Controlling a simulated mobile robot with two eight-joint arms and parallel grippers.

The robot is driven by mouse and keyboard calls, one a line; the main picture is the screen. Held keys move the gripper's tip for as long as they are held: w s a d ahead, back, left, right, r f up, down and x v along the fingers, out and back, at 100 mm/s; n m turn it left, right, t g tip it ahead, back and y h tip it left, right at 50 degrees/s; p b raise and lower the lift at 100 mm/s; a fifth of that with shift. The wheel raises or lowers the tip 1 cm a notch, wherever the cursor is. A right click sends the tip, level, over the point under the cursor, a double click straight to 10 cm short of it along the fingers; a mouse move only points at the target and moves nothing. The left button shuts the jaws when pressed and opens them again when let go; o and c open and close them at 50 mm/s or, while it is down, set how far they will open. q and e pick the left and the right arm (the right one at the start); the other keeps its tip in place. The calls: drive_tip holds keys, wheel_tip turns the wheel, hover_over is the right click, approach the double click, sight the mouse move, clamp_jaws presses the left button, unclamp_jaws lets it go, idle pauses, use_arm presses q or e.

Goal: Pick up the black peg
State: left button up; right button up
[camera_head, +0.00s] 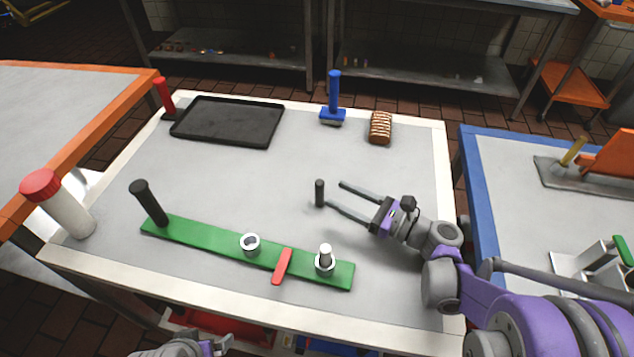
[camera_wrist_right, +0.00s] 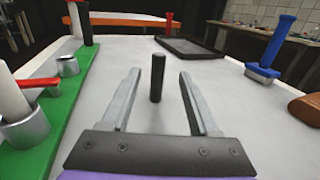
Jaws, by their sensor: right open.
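The black peg (camera_head: 319,193) stands upright on the grey table top, near the middle. In the right wrist view the peg (camera_wrist_right: 157,78) stands between and a little beyond the fingertips. My right gripper (camera_head: 334,194) is open and empty, its fingers pointing left at the peg. In the right wrist view its fingers (camera_wrist_right: 160,75) are spread on either side of the peg's line, not visibly touching it. My left gripper (camera_head: 215,345) shows only in part at the bottom edge; its fingers cannot be made out clearly.
A green board (camera_head: 210,243) with a dark post, metal cups and a red lever lies in front. A black tray (camera_head: 228,121), a blue-handled tool (camera_head: 334,98) and a brown cream bar (camera_head: 380,127) are at the back. A red-capped bottle (camera_head: 57,204) stands left.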

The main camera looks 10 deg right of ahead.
sight(323, 189)
drive_tip(key=x, duration=0.3)
drive_tip(key=shift+a, duration=0.45)
drive_tip(key=x, duration=0.4)
drive_tip(key=b+x, duration=0.1)
drive_tip(key=shift+w+a+f, duration=0.15)
drive_tip(key=shift+w+f, duration=0.25)
drive_tip(key=shift+w, duration=0.05)
clamp_jaws()
